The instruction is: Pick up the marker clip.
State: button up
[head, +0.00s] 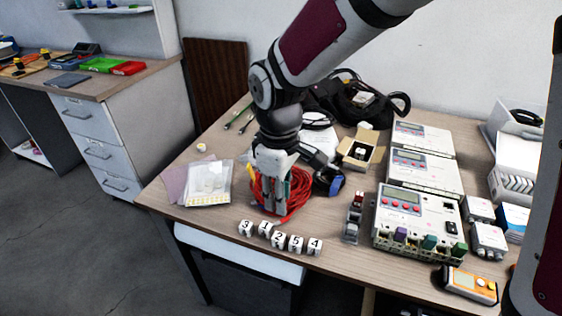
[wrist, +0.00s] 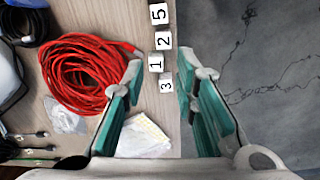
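I cannot tell for sure which thing is the marker clip. White numbered cubes stand in a row near the table's front edge, among them the 3 cube (head: 246,228), the 2 cube (head: 279,240) and the 4 cube (head: 315,246). My gripper (head: 274,207) points down above the table, behind the row and in front of the red cable coil (head: 299,186). In the wrist view my gripper (wrist: 171,76) is open, with teal pads and nothing held. The 1 cube (wrist: 156,64) and the 3 cube (wrist: 166,86) show between the fingertips, beyond them.
A clear bag (head: 208,184) lies left of my gripper. Small grey and red parts (head: 353,216) stand to the right, beside instrument boxes (head: 412,220). An open cardboard box (head: 362,150) is behind. An orange meter (head: 469,285) lies at the front right. The table's front edge is close to the cubes.

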jog(key=a, duration=0.2)
jog(key=b, duration=0.1)
send_over(274, 235)
jog(key=shift+n, duration=0.3)
notch_tip(274, 235, down, 9)
jog(key=shift+a+f, duration=0.1)
jog(key=shift+f+b, duration=0.45)
jog(key=shift+f, duration=2.15)
jog(key=shift+c, duration=0.3)
jog(key=c, duration=0.4)
